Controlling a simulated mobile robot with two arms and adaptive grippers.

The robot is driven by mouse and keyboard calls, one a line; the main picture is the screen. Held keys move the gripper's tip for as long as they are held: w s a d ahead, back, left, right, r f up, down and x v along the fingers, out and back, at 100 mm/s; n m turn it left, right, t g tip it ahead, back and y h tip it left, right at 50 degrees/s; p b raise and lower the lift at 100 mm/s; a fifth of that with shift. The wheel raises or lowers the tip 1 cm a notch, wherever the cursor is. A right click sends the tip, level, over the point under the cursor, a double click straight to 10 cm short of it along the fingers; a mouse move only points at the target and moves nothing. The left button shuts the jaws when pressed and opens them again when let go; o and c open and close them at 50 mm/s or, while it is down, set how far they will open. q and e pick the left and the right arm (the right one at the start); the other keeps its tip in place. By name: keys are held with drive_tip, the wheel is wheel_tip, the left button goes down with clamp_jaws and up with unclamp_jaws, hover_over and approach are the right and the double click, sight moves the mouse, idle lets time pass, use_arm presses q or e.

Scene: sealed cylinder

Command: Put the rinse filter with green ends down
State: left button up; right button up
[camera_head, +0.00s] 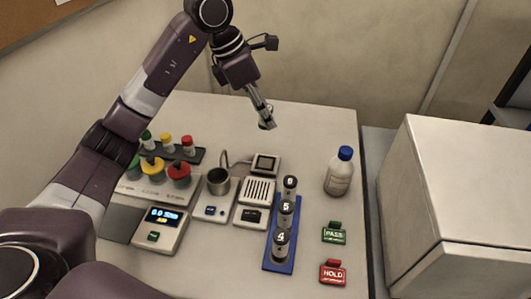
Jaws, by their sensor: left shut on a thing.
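My left gripper (267,120) reaches in over the back of the white table and points down. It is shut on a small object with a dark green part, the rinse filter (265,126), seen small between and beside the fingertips. The fingers hide much of it. It is at or just above the bare tabletop; I cannot tell whether it touches. My right gripper is not in view.
A rack (186,157) of colour-capped items stands left, near a scale (160,229), a metal cup (218,182) and small devices. A blue tray (280,264) holds numbered cylinders. A blue-capped bottle (340,174) and PASS (334,234) and HOLD (333,273) markers stand right. The back table is clear.

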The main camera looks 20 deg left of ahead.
use_arm(q)
drive_tip(key=p, duration=0.2)
approach(270, 162)
drive_tip(key=x, duration=0.5)
drive_tip(key=shift+w+d, duration=0.15)
drive_tip(key=shift+d, duration=0.05)
drive_tip(key=shift+f, duration=0.25)
drive_tip(key=shift+f+b, duration=0.3)
drive_tip(key=shift+b, duration=0.15)
drive_tip(key=o, duration=1)
drive_tip(key=shift+o, duration=0.2)
drive_tip(key=shift+r, duration=0.15)
